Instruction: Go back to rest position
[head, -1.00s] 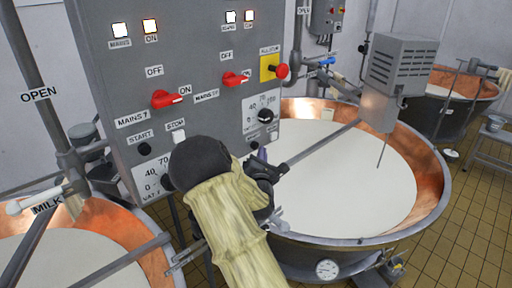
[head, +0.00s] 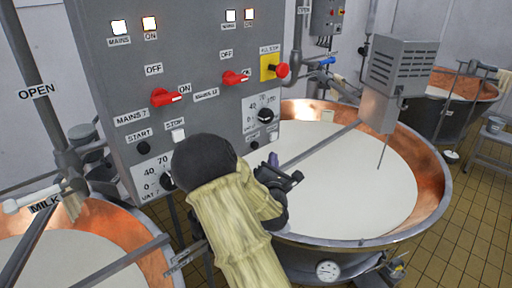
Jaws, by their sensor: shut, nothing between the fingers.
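My gripper (head: 280,174) is at the end of my cloth-sleeved arm, low in the middle of the head view. It is dark and small here, and its fingers are shut with nothing held. It appears in front of the near-left rim of the right copper vat (head: 425,195), below the grey control panel (head: 205,55). It looks apart from the panel's knobs. My arm hides the lower edge of the panel and part of the vat's left side.
The panel carries two red switches, the left one (head: 168,97) and the right one (head: 236,77), and a red stop button (head: 281,70). A second vat (head: 110,235) stands at lower left under a milk pipe. A grey motor box (head: 402,65) overhangs the right vat. Tiled floor (head: 470,235) is free at right.

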